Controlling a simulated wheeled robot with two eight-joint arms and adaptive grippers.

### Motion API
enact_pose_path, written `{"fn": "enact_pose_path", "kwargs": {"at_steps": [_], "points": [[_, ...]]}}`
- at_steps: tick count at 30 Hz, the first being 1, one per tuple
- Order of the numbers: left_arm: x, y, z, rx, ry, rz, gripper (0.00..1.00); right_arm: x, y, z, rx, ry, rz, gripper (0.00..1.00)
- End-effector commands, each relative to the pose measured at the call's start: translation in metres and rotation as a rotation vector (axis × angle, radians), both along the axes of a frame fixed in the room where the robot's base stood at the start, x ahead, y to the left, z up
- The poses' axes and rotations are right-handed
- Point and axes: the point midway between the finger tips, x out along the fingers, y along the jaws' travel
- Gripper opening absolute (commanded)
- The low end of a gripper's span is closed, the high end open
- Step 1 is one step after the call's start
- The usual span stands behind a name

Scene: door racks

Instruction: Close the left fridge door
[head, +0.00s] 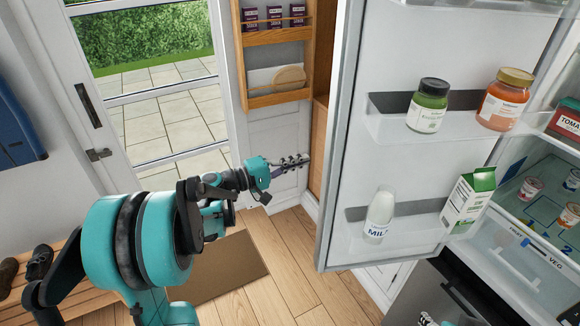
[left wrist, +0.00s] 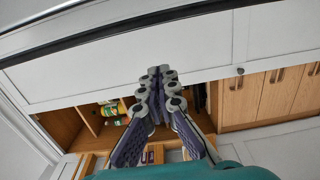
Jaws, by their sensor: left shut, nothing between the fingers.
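The left fridge door (head: 352,165) stands open in the head view, its inner side with shelves facing me. Only what seem to be my right gripper's fingertips (head: 432,319) show at the bottom edge.
A wooden door rack (head: 275,50) hangs behind my left gripper. A bench with shoes (head: 30,265) and a brown mat (head: 225,275) are on the left. Some floor is clear near the door's bottom.

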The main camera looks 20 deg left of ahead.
Motion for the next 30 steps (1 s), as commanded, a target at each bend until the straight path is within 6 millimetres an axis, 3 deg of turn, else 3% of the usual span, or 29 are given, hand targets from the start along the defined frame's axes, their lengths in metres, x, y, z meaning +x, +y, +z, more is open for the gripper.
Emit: {"fn": "enact_pose_path", "kwargs": {"at_steps": [6, 9, 15, 30], "points": [[0.032, -0.030, -0.001, 0.000, 0.000, -0.003, 0.00, 0.000, 0.000, -0.009, 0.000, 0.000, 0.000, 0.56], [0.014, -0.037, -0.001, 0.000, 0.000, 0.000, 0.00, 0.000, 0.000, -0.012, 0.000, 0.000, 0.000, 0.56], [-0.001, -0.046, -0.001, 0.000, 0.000, 0.000, 0.00, 0.000, 0.000, -0.015, 0.000, 0.000, 0.000, 0.56], [-0.005, -0.048, 0.000, 0.000, 0.000, 0.004, 0.00, 0.000, 0.000, -0.014, 0.000, 0.000, 0.000, 0.56]]}}
